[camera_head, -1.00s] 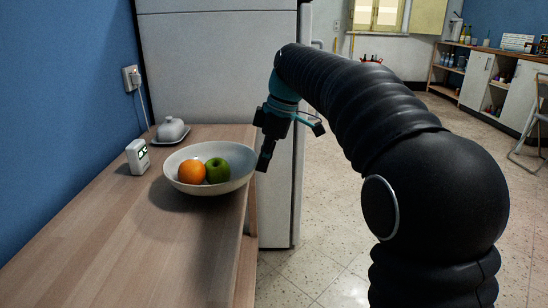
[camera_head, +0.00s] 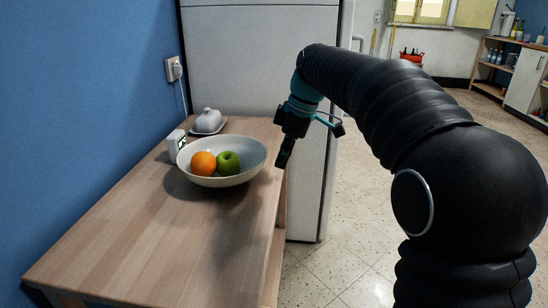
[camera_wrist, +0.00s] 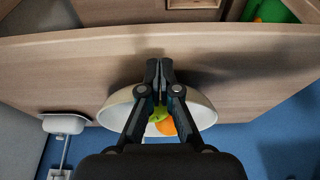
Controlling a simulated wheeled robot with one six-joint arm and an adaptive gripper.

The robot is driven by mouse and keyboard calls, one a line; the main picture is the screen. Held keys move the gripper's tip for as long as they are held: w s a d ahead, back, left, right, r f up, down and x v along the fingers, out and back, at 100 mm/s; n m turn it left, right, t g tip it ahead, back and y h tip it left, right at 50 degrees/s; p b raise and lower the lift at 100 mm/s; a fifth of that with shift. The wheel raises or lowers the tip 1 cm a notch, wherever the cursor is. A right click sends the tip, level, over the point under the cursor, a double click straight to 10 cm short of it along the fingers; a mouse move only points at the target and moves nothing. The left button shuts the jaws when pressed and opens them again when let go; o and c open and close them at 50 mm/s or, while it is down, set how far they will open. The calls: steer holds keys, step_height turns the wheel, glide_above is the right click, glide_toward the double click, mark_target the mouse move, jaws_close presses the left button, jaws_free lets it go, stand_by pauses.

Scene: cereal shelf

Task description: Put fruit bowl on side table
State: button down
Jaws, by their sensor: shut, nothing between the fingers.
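The fruit bowl (camera_head: 235,178) is white and wide and stands upright on a wooden table (camera_head: 150,245), near its right edge. An orange (camera_head: 203,163) and a green apple (camera_head: 228,163) lie in it. My gripper (camera_head: 284,160) is shut and empty, pointing down just right of the bowl, apart from it in the head view. In the wrist view the shut fingertips (camera_wrist: 159,64) show in front of the bowl (camera_wrist: 203,112), and the fingers partly cover the fruit. I cannot tell which surface the task calls the side table.
A small white clock (camera_head: 176,144) stands behind the bowl, partly hidden. A covered butter dish (camera_head: 208,121) is at the table's far end. A tall pale fridge (camera_head: 255,60) stands beyond. A blue wall bounds the left. Tiled floor (camera_head: 345,215) is open on the right.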

steer(key=d+p+v, duration=0.1)
steer(key=v, duration=0.9)
steer(key=shift+d+p, duration=0.2)
steer(key=shift+p, duration=0.1)
steer(key=s+d+f+m+t+h, duration=0.15)
steer(key=d+f+m, duration=0.25)
steer(key=f+m, duration=0.65)
steer(key=s+d+f+m+t, duration=0.1)
steer(key=s+d+f+m, duration=0.1)
steer(key=s, duration=0.6)
steer(key=s+d+f+m+t+h, duration=0.1)
steer(key=s+d+f+m, duration=0.1)
steer(key=s+d, duration=0.3)
steer(key=s+d+f+m+t+h, duration=0.1)
steer(key=s+d+f+m, duration=0.2)
steer(key=s, duration=1)
steer(key=shift+d+f+t, duration=0.3)
steer(key=shift+d+t, duration=0.05)
steer(key=shift+d, duration=0.25)
